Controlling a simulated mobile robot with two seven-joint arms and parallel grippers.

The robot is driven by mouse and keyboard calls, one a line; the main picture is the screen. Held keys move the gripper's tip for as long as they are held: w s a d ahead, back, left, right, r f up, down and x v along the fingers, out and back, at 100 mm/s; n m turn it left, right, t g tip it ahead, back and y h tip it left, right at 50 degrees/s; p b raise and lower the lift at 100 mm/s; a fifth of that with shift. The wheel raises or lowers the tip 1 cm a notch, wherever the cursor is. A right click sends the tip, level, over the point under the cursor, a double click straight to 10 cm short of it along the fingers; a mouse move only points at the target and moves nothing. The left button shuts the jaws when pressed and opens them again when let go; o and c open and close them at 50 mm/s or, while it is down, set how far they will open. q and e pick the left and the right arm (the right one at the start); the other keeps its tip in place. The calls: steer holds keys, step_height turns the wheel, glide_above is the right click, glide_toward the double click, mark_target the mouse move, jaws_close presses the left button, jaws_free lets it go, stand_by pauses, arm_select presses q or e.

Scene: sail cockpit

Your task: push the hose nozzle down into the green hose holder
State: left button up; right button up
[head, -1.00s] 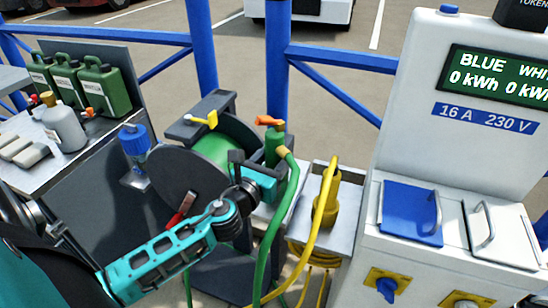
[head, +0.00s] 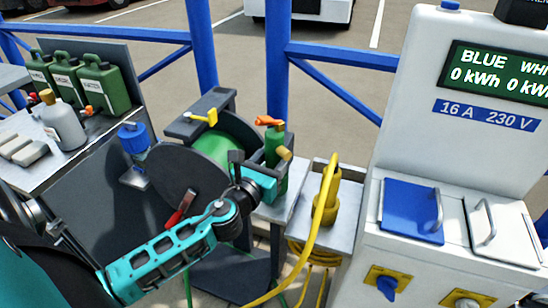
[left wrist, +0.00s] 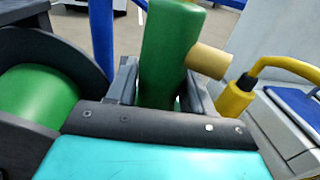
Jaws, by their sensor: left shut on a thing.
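The hose nozzle has a green upright body (head: 273,148) with an orange lever on top and a tan stub on its right side. In the left wrist view its green body (left wrist: 168,45) stands between the fingers, with the tan stub (left wrist: 207,60) pointing right. My left gripper (head: 268,182) is shut on the nozzle, below the stub. The green hose holder is not clearly distinguishable; the gripper covers the lower part, so I cannot tell how deep the nozzle sits. My right gripper is not in view.
A dark reel with a green drum (head: 208,148) stands close left of the gripper. A yellow holder with a yellow cable (head: 327,200) is close on the right. The white power pedestal (head: 395,165) stands farther right. Blue railing (head: 277,70) runs behind.

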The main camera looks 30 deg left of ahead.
mark_target(270, 166)
arm_select(q)
steer(key=shift+f, duration=0.15)
steer(key=o, duration=1.1)
steer(key=shift+f, duration=0.1)
steer(key=shift+s+d+b, duration=0.15)
steer(key=shift+s+b, duration=0.1)
steer(key=shift+s, duration=1.1)
steer(key=shift+s+d+b, duration=0.15)
steer(key=shift+s+b, duration=0.05)
steer(key=shift+s, duration=1.1)
steer(key=shift+s+d+b, duration=0.15)
steer(key=shift+s+b, duration=0.25)
steer(key=shift+s, duration=1.05)
steer(key=shift+s+d+b, duration=0.1)
steer(key=shift+s+b, duration=0.3)
steer(key=shift+s, duration=1)
